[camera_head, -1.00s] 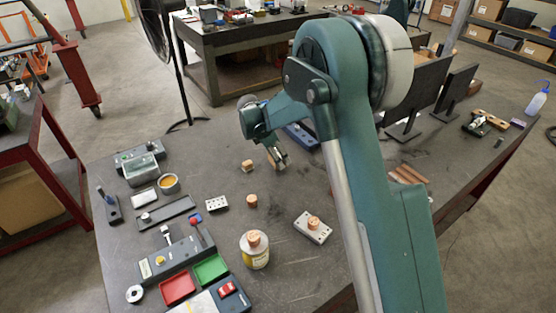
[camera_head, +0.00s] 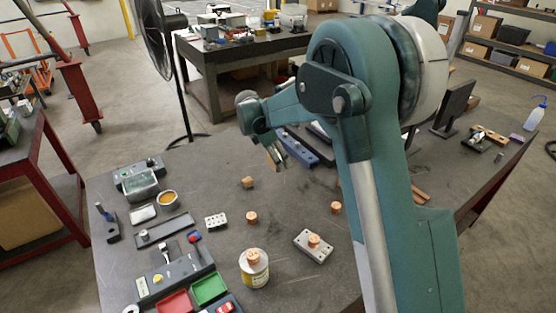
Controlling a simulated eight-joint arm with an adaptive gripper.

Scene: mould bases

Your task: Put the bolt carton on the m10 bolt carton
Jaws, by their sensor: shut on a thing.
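My gripper (camera_head: 279,160) is shut on a small tan carton (camera_head: 271,156), which I take to be the bolt carton. It holds the carton above the far part of the dark table, and the fingers partly cover it. Another small brown carton (camera_head: 248,182) stands on the table below and to the left of my gripper, apart from it. It may be the m10 bolt carton, but no print on either can be read at this size.
Copper-coloured cylinders stand on the table (camera_head: 251,217), on a grey mould plate (camera_head: 314,247) and on a yellow-labelled can (camera_head: 254,271). A further cylinder (camera_head: 336,207) is beside my arm. A blue tool (camera_head: 299,148) lies behind my gripper. Red (camera_head: 174,303) and green trays (camera_head: 209,288) are in front.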

